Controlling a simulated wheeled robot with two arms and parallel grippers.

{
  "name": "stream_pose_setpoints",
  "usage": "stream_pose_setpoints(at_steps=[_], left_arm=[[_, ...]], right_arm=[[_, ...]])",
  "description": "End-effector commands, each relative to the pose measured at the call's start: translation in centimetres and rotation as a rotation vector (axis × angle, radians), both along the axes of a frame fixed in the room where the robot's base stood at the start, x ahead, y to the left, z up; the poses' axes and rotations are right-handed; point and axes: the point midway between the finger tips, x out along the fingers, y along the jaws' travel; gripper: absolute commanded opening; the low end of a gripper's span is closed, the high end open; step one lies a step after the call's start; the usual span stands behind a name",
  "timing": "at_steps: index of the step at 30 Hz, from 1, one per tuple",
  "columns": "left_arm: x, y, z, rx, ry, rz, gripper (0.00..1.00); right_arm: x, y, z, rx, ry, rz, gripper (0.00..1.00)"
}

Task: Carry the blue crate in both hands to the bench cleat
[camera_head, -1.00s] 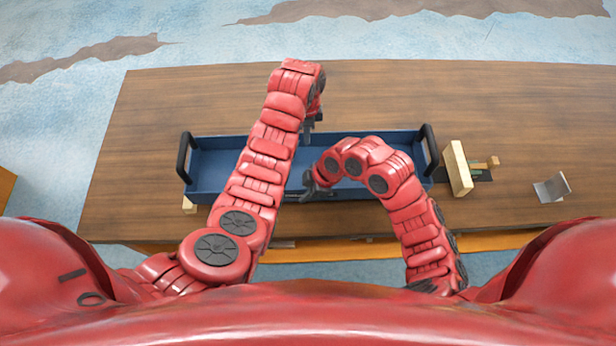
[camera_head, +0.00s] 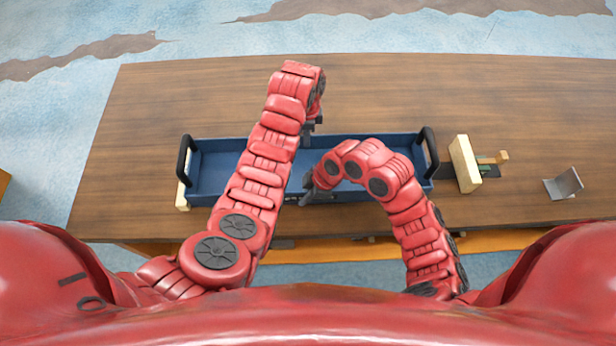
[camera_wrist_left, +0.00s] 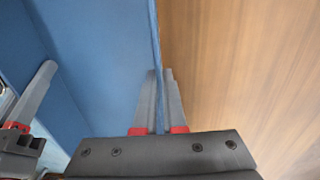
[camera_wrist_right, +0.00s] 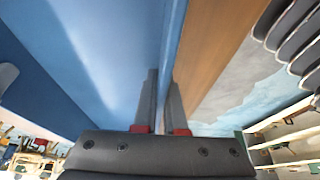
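The blue crate (camera_head: 212,165) is a long open tray with a black handle at each end, level above or on the bench; I cannot tell the gap. My left gripper (camera_head: 309,128) is shut on its far wall, and the left wrist view shows its fingers (camera_wrist_left: 161,78) on either side of that wall. My right gripper (camera_head: 307,188) is shut on the near wall, with its fingers (camera_wrist_right: 163,78) around it in the right wrist view. The crate looks empty. An upright pale wooden block (camera_head: 464,164), possibly the bench cleat, stands just past its right end.
The wooden bench (camera_head: 400,90) is clear behind the crate. A pale wooden strip (camera_head: 183,190) shows at the crate's left end. A small wooden piece (camera_head: 501,157) lies right of the upright block, and a grey metal bracket (camera_head: 566,184) farther right.

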Motion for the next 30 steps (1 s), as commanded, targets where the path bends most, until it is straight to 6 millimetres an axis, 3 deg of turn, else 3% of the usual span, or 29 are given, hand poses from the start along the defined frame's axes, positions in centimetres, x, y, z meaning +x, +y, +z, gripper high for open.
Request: stream_pose_setpoints(at_steps=[1, 5, 16, 21, 30], left_arm=[[-0.1, -0.1, 0.0, 0.000, 0.004, -0.002, 0.16], [-0.1, 0.0, 0.1, 0.000, 0.002, -0.001, 0.37], [0.1, 0.0, 0.7, -0.001, -0.002, 0.000, 0.37], [0.1, 0.0, 3.5, -0.001, -0.004, -0.002, 0.37], [0.0, -0.1, 6.7, 0.003, -0.002, -0.003, 0.37]], right_arm=[[0.1, 0.0, 0.1, -0.001, -0.004, -0.002, 0.17], [0.1, 0.0, 0.1, -0.001, -0.002, -0.001, 0.38], [0.0, 0.0, 0.1, -0.001, 0.000, 0.000, 0.38], [0.0, 0.0, 0.1, -0.001, 0.001, 0.000, 0.38], [0.0, 0.0, 0.1, -0.001, 0.001, 0.000, 0.38]])
